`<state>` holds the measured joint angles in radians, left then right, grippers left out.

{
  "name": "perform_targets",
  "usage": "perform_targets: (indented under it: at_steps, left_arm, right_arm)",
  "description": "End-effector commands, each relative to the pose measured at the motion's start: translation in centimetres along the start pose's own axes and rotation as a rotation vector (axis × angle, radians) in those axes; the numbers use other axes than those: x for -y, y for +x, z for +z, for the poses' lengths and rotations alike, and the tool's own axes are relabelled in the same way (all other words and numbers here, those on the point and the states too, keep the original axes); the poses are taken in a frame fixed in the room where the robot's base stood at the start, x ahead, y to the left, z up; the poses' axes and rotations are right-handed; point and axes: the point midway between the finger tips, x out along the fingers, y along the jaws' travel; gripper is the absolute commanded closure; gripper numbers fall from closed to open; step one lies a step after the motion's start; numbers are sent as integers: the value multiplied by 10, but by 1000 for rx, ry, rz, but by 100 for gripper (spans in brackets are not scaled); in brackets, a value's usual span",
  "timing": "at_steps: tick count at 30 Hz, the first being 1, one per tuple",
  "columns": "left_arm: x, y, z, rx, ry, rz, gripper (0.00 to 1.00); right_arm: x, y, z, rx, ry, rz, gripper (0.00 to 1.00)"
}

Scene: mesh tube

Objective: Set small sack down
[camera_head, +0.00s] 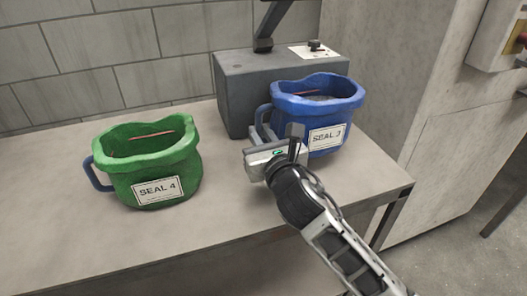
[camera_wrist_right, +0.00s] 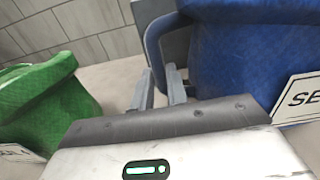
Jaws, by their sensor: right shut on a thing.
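A blue sack (camera_head: 318,108) with an open top, a side handle and a white label reading SEAL is at the right of the bench, in front of a grey machine. My right gripper (camera_head: 279,134) is at its left side, shut on the loop handle. In the right wrist view, the fingers (camera_wrist_right: 160,90) are at the blue handle (camera_wrist_right: 157,42), beside the sack's wall (camera_wrist_right: 250,60). The sack looks upright; I cannot tell whether its base touches the bench. A green sack (camera_head: 150,165) labelled SEAL 4 stands to the left, apart from my gripper. My left gripper is out of view.
The grey machine (camera_head: 240,92) with an upright arm stands close behind the blue sack. The bench top (camera_head: 235,205) is bare between the sacks and in front. Its right edge is near the blue sack. A tiled wall (camera_head: 60,60) is behind.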

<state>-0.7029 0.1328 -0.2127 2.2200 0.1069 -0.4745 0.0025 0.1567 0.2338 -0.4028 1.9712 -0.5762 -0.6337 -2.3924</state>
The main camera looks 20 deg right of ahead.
Motion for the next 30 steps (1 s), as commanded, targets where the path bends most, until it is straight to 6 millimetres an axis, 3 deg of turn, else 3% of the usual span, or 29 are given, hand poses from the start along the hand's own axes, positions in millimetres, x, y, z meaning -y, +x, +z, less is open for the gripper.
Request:
perform_targets:
  at_steps: [12, 25, 26, 27, 30]
  left_arm:
    - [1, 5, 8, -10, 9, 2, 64]
    - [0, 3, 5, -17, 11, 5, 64]
    - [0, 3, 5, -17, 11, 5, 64]
    - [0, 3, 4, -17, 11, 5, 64]
    - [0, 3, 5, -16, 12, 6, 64]
  right_arm:
    - [5, 6, -37, 7, -4, 1, 100]
    - [6, 6, -40, 9, -8, 1, 100]
    - [5, 6, -43, 0, -2, 1, 77]
    - [5, 6, -43, 0, -1, 1, 65]
    - [5, 6, -43, 0, -1, 1, 63]
